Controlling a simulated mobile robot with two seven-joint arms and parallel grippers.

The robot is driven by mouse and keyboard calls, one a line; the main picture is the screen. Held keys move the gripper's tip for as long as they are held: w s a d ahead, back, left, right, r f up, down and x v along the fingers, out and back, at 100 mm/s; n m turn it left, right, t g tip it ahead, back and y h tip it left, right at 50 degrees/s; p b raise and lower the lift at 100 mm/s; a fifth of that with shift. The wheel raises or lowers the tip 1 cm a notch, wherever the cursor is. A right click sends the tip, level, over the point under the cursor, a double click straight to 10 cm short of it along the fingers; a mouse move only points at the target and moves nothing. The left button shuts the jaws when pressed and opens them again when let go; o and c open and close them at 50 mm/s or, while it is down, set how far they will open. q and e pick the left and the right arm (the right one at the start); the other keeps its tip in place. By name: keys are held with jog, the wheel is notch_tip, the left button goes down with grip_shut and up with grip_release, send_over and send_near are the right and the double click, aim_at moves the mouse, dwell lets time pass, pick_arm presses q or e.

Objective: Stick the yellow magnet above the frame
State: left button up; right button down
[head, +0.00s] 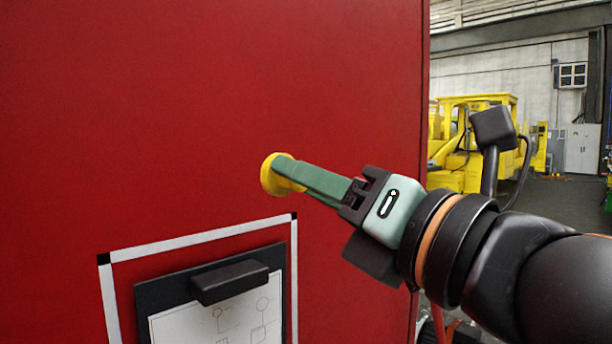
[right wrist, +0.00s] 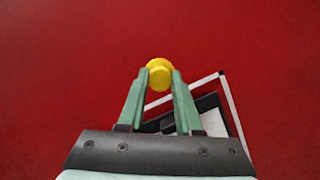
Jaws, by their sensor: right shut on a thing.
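The yellow magnet (head: 270,174) is a round knob held at the fingertips of my right gripper (head: 285,176). The right gripper's green fingers are shut on it. In the right wrist view the magnet (right wrist: 159,74) sits between the two fingertips (right wrist: 160,80). The frame (head: 197,240) is a white outline with black corners on the red panel (head: 220,80). The magnet is above and right of the frame's top edge in the head view, close to the panel. I cannot tell whether it touches the panel. My left gripper is not in view.
Inside the frame hangs a dark clipboard (head: 140,295) with a black clip (head: 230,281) and a paper (head: 215,322) with drawn shapes. The red panel above the frame is bare. Its right edge is at the head view's middle right. Yellow machinery (head: 455,170) stands far behind.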

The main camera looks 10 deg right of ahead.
jog(key=shift+h, duration=0.3)
jog(key=shift+w+a+r+p, duration=0.15)
jog(key=shift+w+a+r, duration=0.15)
jog(key=shift+w+a, duration=0.85)
jog(key=shift+w+a+r+p, duration=0.1)
jog(key=shift+w+a+r, duration=0.25)
jog(key=shift+w+a, duration=0.7)
jog(key=shift+w+a+r+p, duration=0.15)
jog(key=shift+w+a+r, duration=0.15)
jog(key=shift+w+a, duration=0.85)
jog(key=shift+s+a, duration=0.2)
jog(key=shift+a, duration=0.05)
jog(key=c, duration=0.5)
grip_release()
